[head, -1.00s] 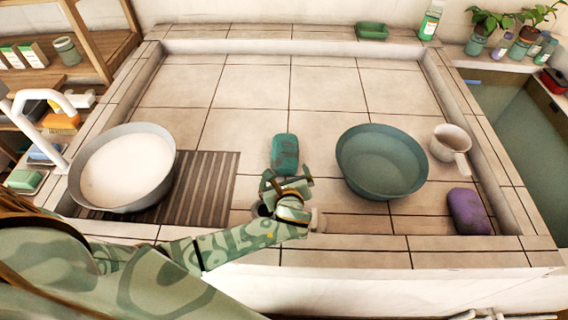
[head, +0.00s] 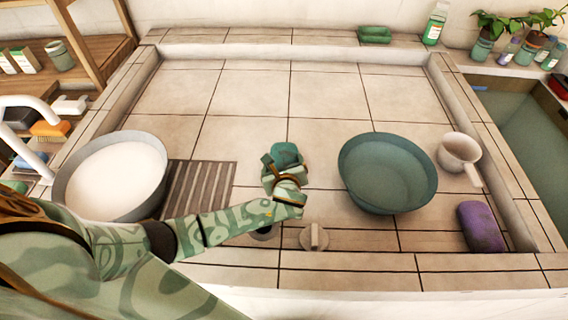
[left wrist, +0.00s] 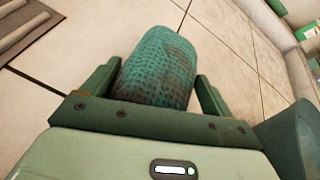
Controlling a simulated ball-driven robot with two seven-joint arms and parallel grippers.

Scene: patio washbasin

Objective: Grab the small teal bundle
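The small teal bundle (head: 286,154) lies on the tiled basin floor, left of the teal bowl. My left gripper (head: 284,166) is over its near end and hides part of it. In the left wrist view the bundle (left wrist: 158,66) is a rolled, textured teal cloth with brownish patches. The left gripper (left wrist: 158,88) is open there, with one finger on each side of the bundle. Small gaps seem to show between fingers and cloth. My right gripper is in neither view.
A white-filled basin (head: 112,178) and a slatted mat (head: 205,188) lie left. A round drain fitting (head: 313,237) is nearer. The far floor is clear.

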